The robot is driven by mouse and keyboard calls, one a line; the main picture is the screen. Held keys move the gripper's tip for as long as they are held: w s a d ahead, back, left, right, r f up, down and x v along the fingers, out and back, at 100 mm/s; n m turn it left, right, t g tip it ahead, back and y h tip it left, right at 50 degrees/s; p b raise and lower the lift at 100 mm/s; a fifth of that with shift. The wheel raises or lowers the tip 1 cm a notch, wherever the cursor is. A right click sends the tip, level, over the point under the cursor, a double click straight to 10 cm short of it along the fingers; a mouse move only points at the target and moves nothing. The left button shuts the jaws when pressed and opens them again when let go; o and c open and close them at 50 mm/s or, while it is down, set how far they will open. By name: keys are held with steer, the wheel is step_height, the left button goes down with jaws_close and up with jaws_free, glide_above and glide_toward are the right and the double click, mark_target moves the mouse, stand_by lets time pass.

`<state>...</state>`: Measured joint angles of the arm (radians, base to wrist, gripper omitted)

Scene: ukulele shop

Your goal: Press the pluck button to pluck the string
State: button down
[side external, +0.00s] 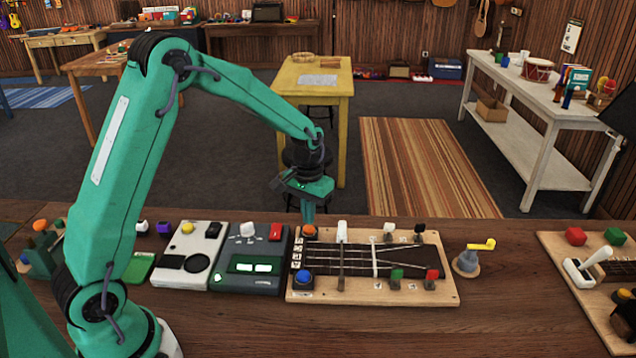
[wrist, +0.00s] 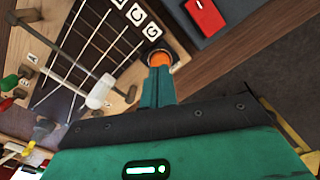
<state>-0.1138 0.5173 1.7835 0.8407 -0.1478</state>
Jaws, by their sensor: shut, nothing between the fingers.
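I cannot read which one is marked pluck. My gripper (side external: 309,222) is shut, empty and pointing down right over the orange button. In the wrist view the closed fingertips (wrist: 160,72) overlap the lower edge of the orange button (wrist: 160,57). I cannot tell whether they touch it or whether it is pressed.
A white-capped lever (side external: 342,232) stands close right of the orange button. Several coloured pegs stand on the board's right part. A dark box (side external: 240,285) with a red button (side external: 275,231) is just left. A grey stand with a yellow crank (side external: 482,245) is at right.

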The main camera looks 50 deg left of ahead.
mark_target(308, 229)
steer(key=shift+f, duration=1.1)
steer(key=shift+r, duration=0.15)
stand_by(0.4)
steer(key=shift+r, duration=3.6)
steer(key=s+d+r+m+t, duration=0.1)
steer(key=s+d+r+t, duration=0.2)
steer(key=s+r, duration=0.85)
steer(key=s+d+r+m+t, duration=0.1)
steer(key=s+d+m+t, duration=0.1)
steer(key=s, duration=1)
steer(key=shift+s+d+r+t, duration=0.15)
steer(key=shift+s+r+t, duration=0.05)
steer(key=shift+r+t, duration=0.1)
